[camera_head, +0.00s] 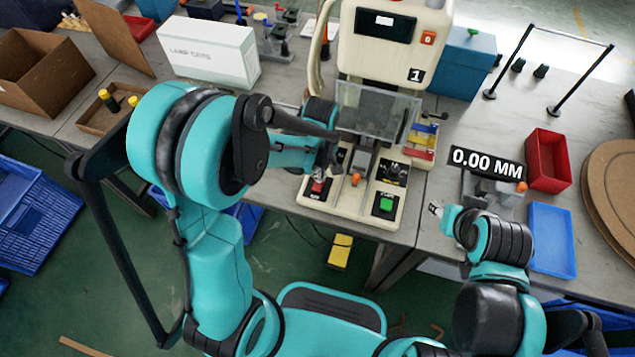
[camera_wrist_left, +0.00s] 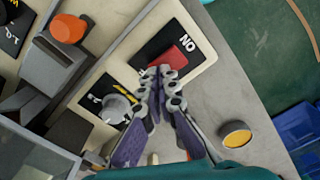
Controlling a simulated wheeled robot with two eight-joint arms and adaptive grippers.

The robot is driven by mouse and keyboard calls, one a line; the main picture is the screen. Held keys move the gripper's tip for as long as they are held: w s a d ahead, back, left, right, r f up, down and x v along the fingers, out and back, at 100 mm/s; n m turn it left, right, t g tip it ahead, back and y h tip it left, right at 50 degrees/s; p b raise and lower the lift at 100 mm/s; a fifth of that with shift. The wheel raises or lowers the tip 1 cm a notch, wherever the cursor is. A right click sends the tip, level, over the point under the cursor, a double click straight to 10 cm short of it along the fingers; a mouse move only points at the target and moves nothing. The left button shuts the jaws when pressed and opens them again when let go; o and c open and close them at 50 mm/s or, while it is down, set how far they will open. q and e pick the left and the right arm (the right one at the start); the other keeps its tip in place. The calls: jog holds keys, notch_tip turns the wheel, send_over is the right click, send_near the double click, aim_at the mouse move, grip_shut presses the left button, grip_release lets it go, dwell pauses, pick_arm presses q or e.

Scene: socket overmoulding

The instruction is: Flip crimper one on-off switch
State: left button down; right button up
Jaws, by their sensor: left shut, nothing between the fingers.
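Crimper one (camera_head: 430,60) is a cream machine marked 1 on the bench. Its red on-off switch (camera_head: 317,187) sits on a black plate at the front left corner of the base. In the left wrist view the red switch (camera_wrist_left: 172,60) lies just beyond the fingertips, by the word ON. My left gripper (camera_head: 319,174) is shut and empty, right over the switch. Its fingertips (camera_wrist_left: 160,76) overlap the plate; I cannot tell whether they touch the switch. My right gripper (camera_head: 437,209) is small in view at the right of the crimper, and its finger opening is unclear.
An orange knob (camera_head: 355,179) and a green button (camera_head: 386,204) are on the crimper base. A grey knob (camera_wrist_left: 118,108) is close beside my left fingers. A clear guard (camera_head: 375,110) stands behind. A red bin (camera_head: 548,160) and a blue tray (camera_head: 552,240) are at right.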

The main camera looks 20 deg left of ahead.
pick_arm(q)
jog(key=shift+r+p, duration=2.2)
jog(key=shift+r, duration=1)
jog(key=s+a+r+m+t, duration=0.2)
jog(key=s+r+m+t, duration=0.1)
jog(key=s+r+m, duration=0.2)
jog(key=s+a+r+m+t, duration=0.2)
jog(key=s+r+m+t, duration=0.2)
jog(key=r, duration=0.4)
jog(key=s+m+b, duration=0.1)
jog(key=m, duration=0.1)
jog(key=shift+s+a+m, duration=0.15)
jog(key=shift+a+m, duration=0.15)
jog(key=shift+a, duration=0.05)
